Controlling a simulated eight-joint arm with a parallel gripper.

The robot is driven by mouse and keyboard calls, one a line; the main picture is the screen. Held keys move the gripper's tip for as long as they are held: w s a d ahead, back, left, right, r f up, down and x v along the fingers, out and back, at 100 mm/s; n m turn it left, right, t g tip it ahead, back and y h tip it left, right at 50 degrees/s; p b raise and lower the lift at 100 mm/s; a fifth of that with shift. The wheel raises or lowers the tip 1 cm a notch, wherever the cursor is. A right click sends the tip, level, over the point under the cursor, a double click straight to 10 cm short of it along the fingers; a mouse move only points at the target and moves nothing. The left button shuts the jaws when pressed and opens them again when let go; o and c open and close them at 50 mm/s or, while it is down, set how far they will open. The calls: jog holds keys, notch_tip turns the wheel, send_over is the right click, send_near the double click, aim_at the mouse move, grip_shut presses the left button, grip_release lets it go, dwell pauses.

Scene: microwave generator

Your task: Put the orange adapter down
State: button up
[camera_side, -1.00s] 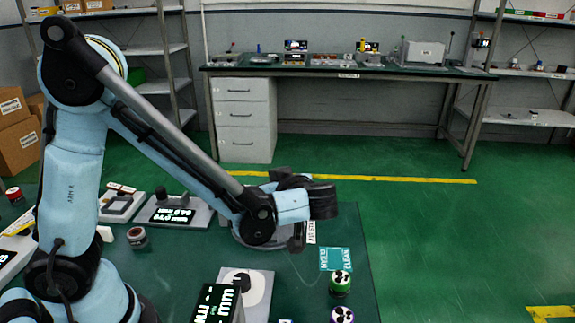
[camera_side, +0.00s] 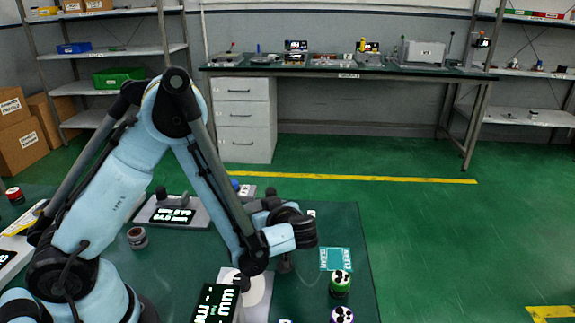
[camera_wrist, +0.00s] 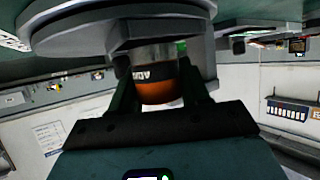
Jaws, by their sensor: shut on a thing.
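The orange adapter (camera_wrist: 157,92) shows in the wrist view, with a dark, lettered band and a grey metal part above its orange end. My gripper (camera_wrist: 158,78) is shut on it, with one finger on each side. The metal part meets a broad grey round body at the top of the view; whether they touch cannot be told. In the side view my gripper (camera_side: 284,264) points down over the green table, just right of the grey plate with a white disc (camera_side: 258,289). The adapter is hidden or too small to make out there.
Right of my gripper lie a teal "CLEAN" mat (camera_side: 335,259), a green adapter (camera_side: 340,285) and a purple one (camera_side: 342,315). A lettered dark display (camera_side: 213,303) stands at the front. A small grey jar (camera_side: 137,238) and a display unit (camera_side: 173,214) are left.

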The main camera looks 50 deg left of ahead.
jog(key=shift+f, duration=0.4)
jog(key=o, duration=1.2)
